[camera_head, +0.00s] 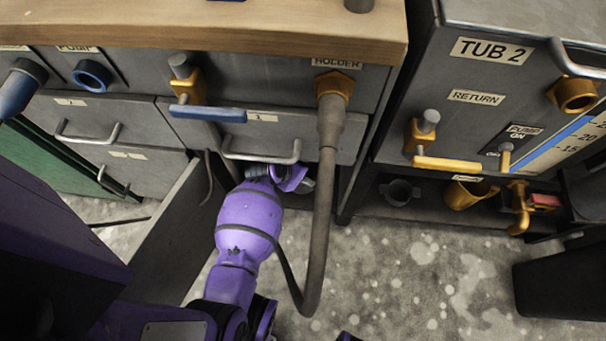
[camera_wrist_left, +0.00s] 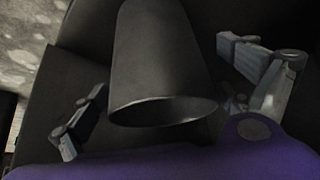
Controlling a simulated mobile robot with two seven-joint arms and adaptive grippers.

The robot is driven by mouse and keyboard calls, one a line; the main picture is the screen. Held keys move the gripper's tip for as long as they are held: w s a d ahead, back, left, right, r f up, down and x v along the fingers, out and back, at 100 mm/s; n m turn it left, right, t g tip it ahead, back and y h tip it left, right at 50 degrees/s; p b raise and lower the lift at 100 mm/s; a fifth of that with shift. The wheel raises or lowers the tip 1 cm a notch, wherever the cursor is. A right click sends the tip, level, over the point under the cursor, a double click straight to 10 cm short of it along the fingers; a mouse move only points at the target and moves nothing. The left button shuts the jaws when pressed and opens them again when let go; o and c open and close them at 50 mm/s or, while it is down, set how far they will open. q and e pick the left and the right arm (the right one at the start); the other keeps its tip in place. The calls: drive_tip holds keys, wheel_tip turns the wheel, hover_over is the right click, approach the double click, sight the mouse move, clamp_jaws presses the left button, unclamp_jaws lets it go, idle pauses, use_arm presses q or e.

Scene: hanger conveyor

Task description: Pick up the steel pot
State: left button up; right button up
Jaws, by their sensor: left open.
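A dark grey, tapered, round vessel (camera_wrist_left: 160,60), seemingly the steel pot, fills the middle of the left wrist view. Its rim faces toward the camera. My left gripper (camera_wrist_left: 164,72) is open, with one finger on each side of the pot. Gaps show between the pot and both fingers. In the head view my purple left arm reaches under the drawer front of the wooden-topped bench. The fingers and the pot are hidden there. My right gripper is not in view.
A grey hose (camera_head: 328,190) hangs from the bench beside my arm. An open cabinet door (camera_head: 175,235) stands left of it. A black bin (camera_head: 560,290) stands at right.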

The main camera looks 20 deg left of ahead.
use_arm(q)
drive_tip(key=shift+r, duration=0.1)
drive_tip(key=c, duration=1.6)
